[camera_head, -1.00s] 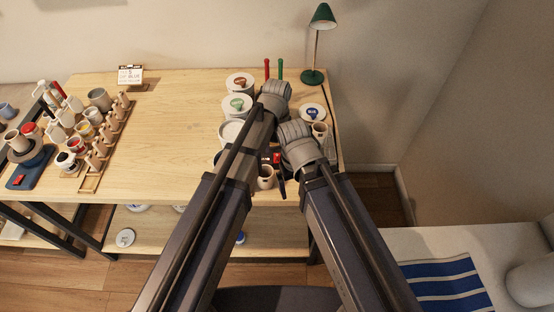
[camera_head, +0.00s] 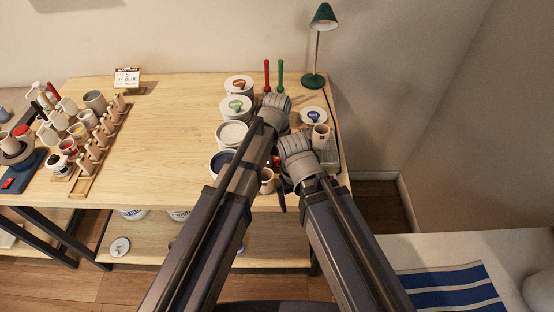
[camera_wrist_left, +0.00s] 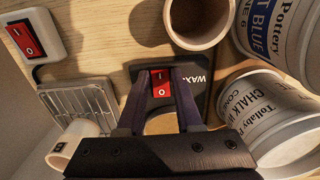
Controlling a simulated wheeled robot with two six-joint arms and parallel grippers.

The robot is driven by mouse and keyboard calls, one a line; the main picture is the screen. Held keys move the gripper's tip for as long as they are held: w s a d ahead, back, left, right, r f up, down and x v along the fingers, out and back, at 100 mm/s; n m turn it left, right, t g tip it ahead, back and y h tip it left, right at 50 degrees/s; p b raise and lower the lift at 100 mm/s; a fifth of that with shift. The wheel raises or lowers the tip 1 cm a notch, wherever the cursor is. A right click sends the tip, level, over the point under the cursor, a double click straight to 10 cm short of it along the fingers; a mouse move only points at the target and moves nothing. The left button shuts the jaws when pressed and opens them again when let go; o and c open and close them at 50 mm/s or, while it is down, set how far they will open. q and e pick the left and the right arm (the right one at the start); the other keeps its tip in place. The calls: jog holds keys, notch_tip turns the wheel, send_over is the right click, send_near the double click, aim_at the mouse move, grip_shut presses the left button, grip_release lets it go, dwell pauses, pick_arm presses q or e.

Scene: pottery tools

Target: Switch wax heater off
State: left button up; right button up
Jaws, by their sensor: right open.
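The wax heater's dark base (camera_wrist_left: 202,84), marked "WAX", shows in the left wrist view, with a red rocker switch (camera_wrist_left: 160,83) bearing I and O marks. Which side is pressed I cannot tell for sure. My left gripper (camera_wrist_left: 160,73) is open and empty; its dark fingers are on either side of the switch. Whether they touch it is unclear. In the head view, my left gripper (camera_head: 275,108) is over the table's right part, its fingertips hidden. My right gripper (camera_head: 298,155) is below it, open, its fingers mostly hidden.
A second red switch (camera_wrist_left: 25,40) on a white housing is beside a metal grille plate (camera_wrist_left: 80,108). A mug (camera_wrist_left: 197,18) and labelled buckets (camera_wrist_left: 268,105) crowd the heater. A green lamp (camera_head: 322,18) stands behind. The table's middle (camera_head: 165,125) is clear.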

pick_arm(q)
grip_shut()
